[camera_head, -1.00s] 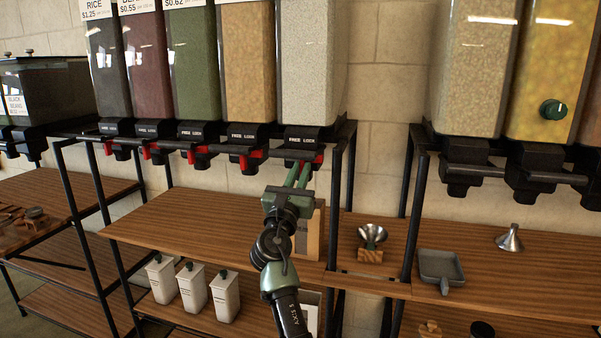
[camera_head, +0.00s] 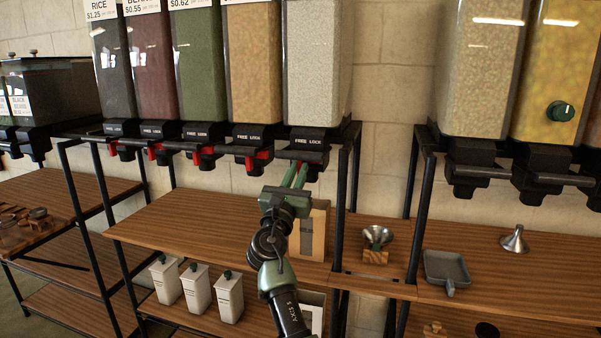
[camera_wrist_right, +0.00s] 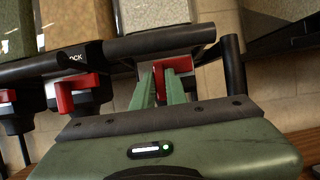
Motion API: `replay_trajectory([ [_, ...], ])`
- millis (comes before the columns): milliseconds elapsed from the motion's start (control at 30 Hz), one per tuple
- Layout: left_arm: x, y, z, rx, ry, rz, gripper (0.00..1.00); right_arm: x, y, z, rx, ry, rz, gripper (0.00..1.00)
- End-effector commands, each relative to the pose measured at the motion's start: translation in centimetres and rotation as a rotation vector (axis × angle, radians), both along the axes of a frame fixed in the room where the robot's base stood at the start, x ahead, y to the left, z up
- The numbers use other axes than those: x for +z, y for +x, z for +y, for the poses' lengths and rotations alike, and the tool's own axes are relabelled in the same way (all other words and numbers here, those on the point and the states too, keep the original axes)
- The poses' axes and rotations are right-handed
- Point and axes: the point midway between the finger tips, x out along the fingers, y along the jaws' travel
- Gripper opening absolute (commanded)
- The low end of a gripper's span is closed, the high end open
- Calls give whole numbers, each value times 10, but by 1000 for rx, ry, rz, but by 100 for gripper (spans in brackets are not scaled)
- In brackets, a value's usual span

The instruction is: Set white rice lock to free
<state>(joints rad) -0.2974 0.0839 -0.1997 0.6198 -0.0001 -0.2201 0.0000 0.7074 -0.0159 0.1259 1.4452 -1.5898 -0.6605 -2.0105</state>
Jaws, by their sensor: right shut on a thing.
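A clear bin of pale, whitish grain (camera_head: 312,62) hangs at the right end of the left rack; its name label is out of view. Its black dispenser body (camera_head: 308,141) reads "FREE LOCK". A red lock piece sits beneath it and shows in the wrist view (camera_wrist_right: 190,66), partly hidden by my fingers. My right gripper (camera_head: 297,174) reaches up from below, its green fingers shut on the red lock piece. The fingers (camera_wrist_right: 160,82) also show at the red piece in the wrist view. My left gripper is in neither view.
Neighbouring dispensers with red locks (camera_head: 252,160) stand close on the left. A black rack post (camera_head: 340,195) is just right of my gripper. Below are a wooden shelf (camera_head: 200,220), a brown box (camera_head: 318,232), a metal funnel (camera_head: 376,236) and a grey scoop (camera_head: 446,268).

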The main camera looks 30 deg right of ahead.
Motion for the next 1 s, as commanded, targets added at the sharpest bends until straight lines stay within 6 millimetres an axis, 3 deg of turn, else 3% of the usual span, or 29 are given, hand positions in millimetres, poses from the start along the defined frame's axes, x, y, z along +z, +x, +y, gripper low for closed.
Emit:
replay_trajectory([
  [33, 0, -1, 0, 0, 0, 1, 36, -1, 2, 4, 10, -1, 1, 0],
  [67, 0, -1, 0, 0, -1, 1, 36, -1, 2, 4, 10, -1, 1, 19],
  [133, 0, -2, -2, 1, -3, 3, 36, -1, 2, 4, 9, -1, 1, 35],
  [533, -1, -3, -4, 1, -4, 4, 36, -3, -3, 7, 6, -2, 0, 35],
  [1000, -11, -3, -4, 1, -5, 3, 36, -30, -41, 57, 9, -2, 1, 35],
])
